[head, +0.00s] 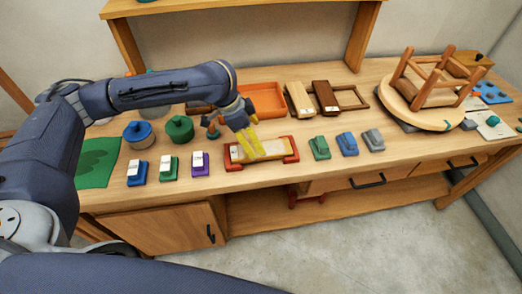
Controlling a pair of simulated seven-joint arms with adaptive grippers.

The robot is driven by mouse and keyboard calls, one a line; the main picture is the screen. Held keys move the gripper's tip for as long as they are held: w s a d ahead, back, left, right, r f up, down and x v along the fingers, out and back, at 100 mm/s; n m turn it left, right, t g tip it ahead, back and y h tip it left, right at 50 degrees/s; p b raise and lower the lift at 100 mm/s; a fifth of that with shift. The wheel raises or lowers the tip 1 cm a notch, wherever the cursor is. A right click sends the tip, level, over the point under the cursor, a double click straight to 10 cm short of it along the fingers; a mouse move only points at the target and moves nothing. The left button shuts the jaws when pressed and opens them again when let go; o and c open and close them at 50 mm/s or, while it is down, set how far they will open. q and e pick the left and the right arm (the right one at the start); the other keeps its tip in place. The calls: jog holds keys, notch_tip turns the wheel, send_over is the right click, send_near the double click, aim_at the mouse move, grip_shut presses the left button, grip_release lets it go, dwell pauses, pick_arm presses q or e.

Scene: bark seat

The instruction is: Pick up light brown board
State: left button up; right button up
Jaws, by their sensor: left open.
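My left gripper (250,143) reaches in from the left with its yellow fingers pointing down, open. Its fingers are over a pale wooden piece (272,151) lying in a red-ended holder (233,165) near the front of the bench. The fingers hide part of that piece, and I cannot tell whether they touch it. A light brown board (299,100) lies farther back, right of the orange tray, beside a dark brown board (325,97). My right gripper is not in view.
An orange tray (265,98) sits behind the gripper. Blue, green and purple blocks (168,167) stand left of the holder; green, blue and grey ones (347,144) stand right. An upturned stool (432,85) lies at the right. Bare bench (400,158) shows at the front right.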

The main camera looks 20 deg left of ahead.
pick_arm(q)
jog(key=shift+a+x, duration=0.2)
jog(key=shift+x, duration=3.25)
jog(key=c, duration=1.4)
